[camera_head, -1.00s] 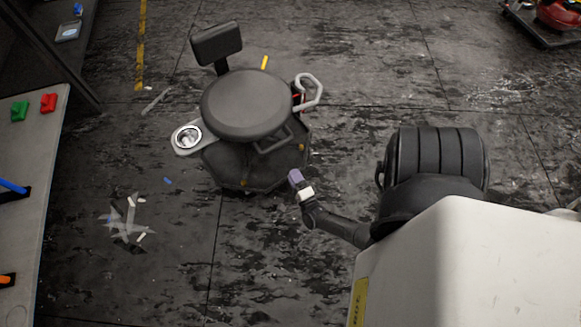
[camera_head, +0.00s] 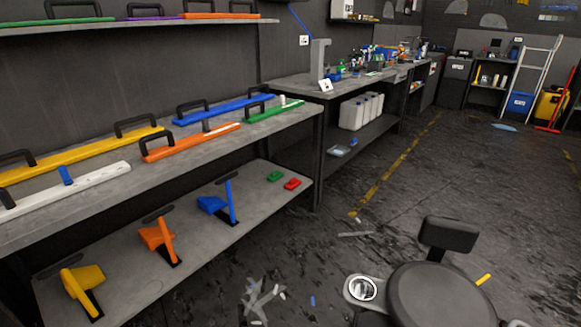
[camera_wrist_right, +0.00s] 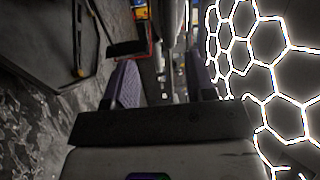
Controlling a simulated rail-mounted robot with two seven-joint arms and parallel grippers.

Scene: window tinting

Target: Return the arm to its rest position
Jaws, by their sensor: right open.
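My right gripper (camera_wrist_right: 160,82) shows only in the right wrist view. Its two purple-padded fingers stand wide apart, with nothing held between them. Beyond them are blurred, dark room shapes that I cannot name for sure. Neither of my arms shows in the head view, so the left gripper is hidden.
A workbench (camera_head: 20,238) with coloured, handled tools runs along the left, above a lower shelf (camera_head: 125,302). A dark round stool (camera_head: 440,298) stands at bottom right. Open floor (camera_head: 440,180) lies beyond it. Glowing hexagon lights (camera_wrist_right: 265,75) fill the wrist view's right side.

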